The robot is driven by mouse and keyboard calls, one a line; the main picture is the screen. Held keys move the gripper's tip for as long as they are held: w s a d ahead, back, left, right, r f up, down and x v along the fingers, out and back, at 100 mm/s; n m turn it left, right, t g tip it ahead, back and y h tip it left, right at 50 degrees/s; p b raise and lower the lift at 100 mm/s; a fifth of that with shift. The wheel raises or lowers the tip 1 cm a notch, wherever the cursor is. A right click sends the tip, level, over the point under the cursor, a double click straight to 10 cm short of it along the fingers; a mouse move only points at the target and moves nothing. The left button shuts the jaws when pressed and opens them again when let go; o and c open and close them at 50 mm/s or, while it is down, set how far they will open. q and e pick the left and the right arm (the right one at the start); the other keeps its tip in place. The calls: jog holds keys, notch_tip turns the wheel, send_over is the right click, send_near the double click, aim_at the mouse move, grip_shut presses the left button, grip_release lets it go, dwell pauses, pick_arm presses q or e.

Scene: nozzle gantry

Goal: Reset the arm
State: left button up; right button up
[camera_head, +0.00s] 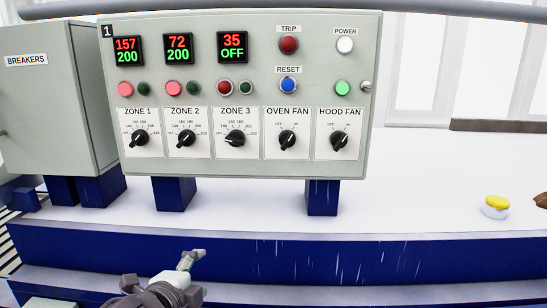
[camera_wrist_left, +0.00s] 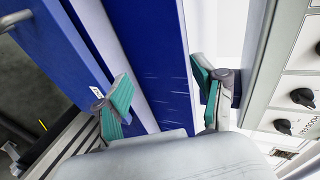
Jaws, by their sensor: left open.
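My left gripper (camera_head: 190,262) shows at the bottom of the head view, in front of the blue bench edge and below the control panel (camera_head: 250,167). In the left wrist view its two teal-padded fingers (camera_wrist_left: 162,95) are spread apart with nothing between them. The blue bench front lies behind the gap. The panel and its black knobs (camera_wrist_left: 302,97) show at the right of the wrist view, apart from the fingers. My right gripper is in neither view.
A grey breakers cabinet (camera_head: 55,110) stands left of the panel. The panel stands on blue feet (camera_head: 322,198). A yellow-topped white round object (camera_head: 495,207) sits on the white bench top (camera_head: 420,200) at the right. The bench top between it and the panel is clear.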

pick_arm(q)
jog(key=s+a+f+n+g+y, duration=0.1)
jog(key=s+a+f+n+g, duration=0.2)
jog(key=s+f+n+g, duration=0.7)
jog(key=s+a+f+n+t+y, duration=0.15)
jog(key=s+f+n, duration=0.45)
jog(key=s+f, duration=1)
notch_tip(320, 180, down, 35)
jog(key=s+g+b, duration=0.2)
jog(key=s+b, duration=0.1)
jog(key=b, duration=0.5)
jog(key=s+a+f+b, duration=0.2)
jog(key=s+f+b, duration=0.1)
jog(key=s+f, duration=0.5)
jog(key=s+a+f+g+b, duration=0.1)
jog(key=s+a+f+b, duration=0.1)
jog(key=s+f, duration=0.6)
notch_tip(320, 180, down, 6)
jog(key=shift+f+h+b, duration=0.2)
jog(key=shift+h+b, duration=0.15)
jog(key=shift+b, duration=0.4)
jog(key=shift+g, duration=0.25)
